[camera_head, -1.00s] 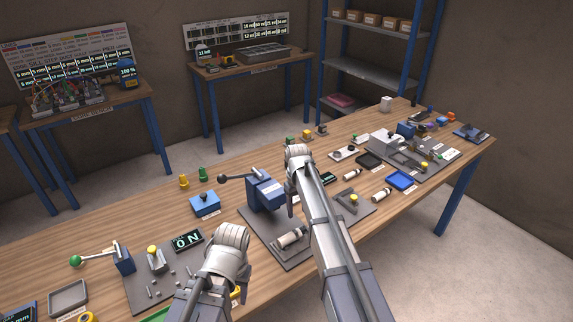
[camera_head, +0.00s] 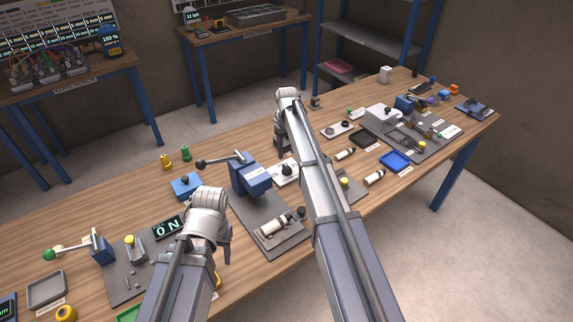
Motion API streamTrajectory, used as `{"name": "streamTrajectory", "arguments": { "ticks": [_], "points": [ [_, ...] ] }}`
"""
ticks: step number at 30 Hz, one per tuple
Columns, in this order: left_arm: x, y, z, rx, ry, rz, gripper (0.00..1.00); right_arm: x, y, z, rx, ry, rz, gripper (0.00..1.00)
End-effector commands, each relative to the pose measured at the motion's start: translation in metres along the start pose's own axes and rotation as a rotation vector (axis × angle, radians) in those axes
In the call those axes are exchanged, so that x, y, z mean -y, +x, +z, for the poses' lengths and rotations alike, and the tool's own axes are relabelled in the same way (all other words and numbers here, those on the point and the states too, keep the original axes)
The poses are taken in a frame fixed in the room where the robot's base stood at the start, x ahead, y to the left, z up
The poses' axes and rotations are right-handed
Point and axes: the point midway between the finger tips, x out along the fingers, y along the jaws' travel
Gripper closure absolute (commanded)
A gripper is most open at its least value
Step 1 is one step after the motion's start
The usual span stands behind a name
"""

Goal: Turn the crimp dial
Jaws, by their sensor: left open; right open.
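A black knob on a white plate (camera_head: 286,170) stands just right of the blue lever press (camera_head: 250,174), and it looks like a dial. Its label is too small to read, so I cannot confirm that it is the crimp dial. My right gripper (camera_head: 282,143) is open and empty above the bench, beyond this knob. My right arm passes close to the plate's right side. My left gripper (camera_head: 226,248) is open, near the press base's left edge, and mostly hidden behind its own wrist.
A blue box with a black knob (camera_head: 186,186), green and yellow pegs (camera_head: 185,153) and an "ON" display (camera_head: 169,228) stand to the left. Blue tray (camera_head: 395,161), white cylinders and a grey fixture plate fill the right.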

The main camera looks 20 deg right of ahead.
Motion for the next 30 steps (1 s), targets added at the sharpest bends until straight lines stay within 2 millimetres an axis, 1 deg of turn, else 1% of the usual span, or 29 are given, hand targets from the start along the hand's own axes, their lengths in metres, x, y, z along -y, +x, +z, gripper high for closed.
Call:
{"name": "streamTrajectory", "arguments": {
  "ticks": [1,12,15,19,27,28,30],
  "points": [
    [-0.001,0.009,-0.001,0.000,0.000,0.000,0.50,0.000,0.009,0.000,0.000,0.000,0.000,0.45],
    [-0.005,0.055,-0.003,0.000,-0.001,0.000,0.50,0.000,0.055,0.000,0.000,0.000,0.000,0.45],
    [-0.006,0.064,-0.004,0.000,-0.001,0.000,0.50,0.000,0.065,0.000,0.000,0.000,0.000,0.45],
    [-0.007,0.070,-0.004,0.000,-0.001,0.000,0.50,0.000,0.070,0.000,0.000,0.000,0.000,0.45],
    [-0.007,0.069,-0.004,0.000,-0.001,0.000,0.50,0.000,0.069,0.000,0.000,0.000,0.000,0.45],
    [-0.007,0.069,-0.004,0.000,-0.001,0.000,0.50,0.000,0.069,0.000,0.000,0.000,0.000,0.46],
    [-0.007,0.069,-0.004,0.000,-0.001,0.000,0.50,0.000,0.069,0.000,0.000,0.000,0.000,0.54]
  ]
}}
